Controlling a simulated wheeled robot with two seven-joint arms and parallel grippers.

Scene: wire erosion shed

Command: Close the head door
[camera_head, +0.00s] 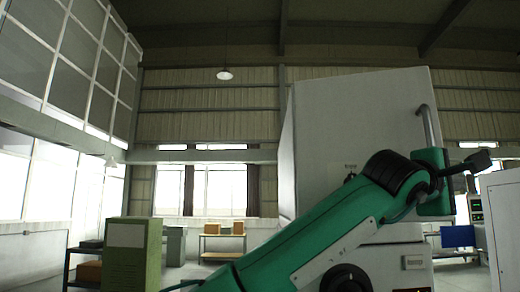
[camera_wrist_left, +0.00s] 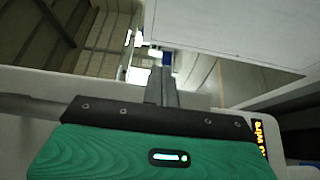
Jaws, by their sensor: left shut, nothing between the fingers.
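The head door (camera_head: 360,115) is a large pale grey panel at the right of the middle in the head view. It stands out at an angle from the white machine (camera_head: 405,265) and looks open. Its bar handle (camera_head: 430,125) is near its right edge. My green left arm crosses in front of the panel's lower part. My left gripper (camera_head: 478,162) is just right of and below the handle, shut and empty. In the left wrist view its fingers (camera_wrist_left: 162,86) are together, with a pale panel (camera_wrist_left: 240,30) at the upper right. I cannot tell whether they touch. My right gripper is out of view.
A green cabinet (camera_head: 124,255) and a low table with boxes (camera_head: 224,242) stand at the left. Another white machine (camera_head: 508,225) with a control screen (camera_head: 476,205) is close at the right edge. Floor between the left furniture and the door looks partly free.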

